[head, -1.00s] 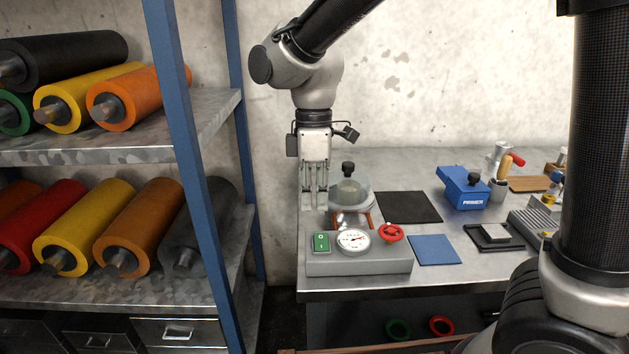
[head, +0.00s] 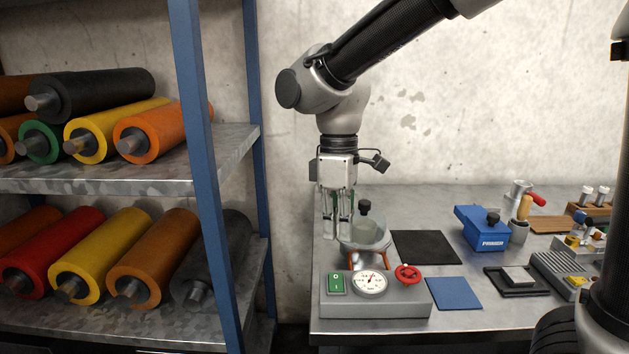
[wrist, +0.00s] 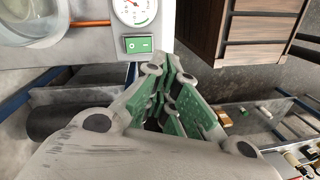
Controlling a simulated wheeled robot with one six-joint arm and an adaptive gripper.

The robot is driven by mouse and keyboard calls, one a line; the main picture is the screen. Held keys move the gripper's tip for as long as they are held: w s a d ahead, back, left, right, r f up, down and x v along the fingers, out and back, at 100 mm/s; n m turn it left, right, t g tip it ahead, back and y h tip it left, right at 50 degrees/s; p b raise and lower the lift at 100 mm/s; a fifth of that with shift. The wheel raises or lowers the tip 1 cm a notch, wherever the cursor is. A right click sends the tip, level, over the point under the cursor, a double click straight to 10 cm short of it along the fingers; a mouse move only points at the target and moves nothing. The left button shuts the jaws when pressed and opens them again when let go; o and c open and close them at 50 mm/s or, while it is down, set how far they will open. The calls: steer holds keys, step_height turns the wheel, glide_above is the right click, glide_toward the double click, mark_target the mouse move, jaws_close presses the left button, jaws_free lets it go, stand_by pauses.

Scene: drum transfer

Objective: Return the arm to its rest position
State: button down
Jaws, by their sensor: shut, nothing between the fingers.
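My gripper (head: 337,228) hangs pointing down at the left end of the metal workbench, close beside a round glass-like vessel (head: 366,230) with a black knob on its lid. Its fingers are shut and hold nothing. In the wrist view my gripper (wrist: 175,85) shows its green-padded fingers together. The arm reaches in from the upper right in the head view, with the wrist above the bench.
A grey control box (head: 375,297) with gauge, green switch and red knob sits at the bench front. A blue shelf post (head: 205,170) and drum-filled rack (head: 90,180) stand left. A black mat (head: 425,247), blue mat (head: 454,293) and blue box (head: 483,228) lie right.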

steer(key=s+d+r+m+t, duration=0.1)
steer(key=s+d+m+t, duration=0.1)
steer(key=d, duration=0.8)
steer(key=s+d+r+m+t, duration=0.2)
steer(key=s+d+m, duration=0.2)
steer(key=d+m, duration=0.3)
steer(key=s+d+r+m+t, duration=0.1)
steer(key=d+m, duration=0.4)
steer(key=d, duration=0.9)
steer(key=s+r, duration=0.1)
steer(key=s, duration=0.1)
steer(key=shift+s+r+t, duration=0.2)
steer(key=shift+s+t, duration=0.2)
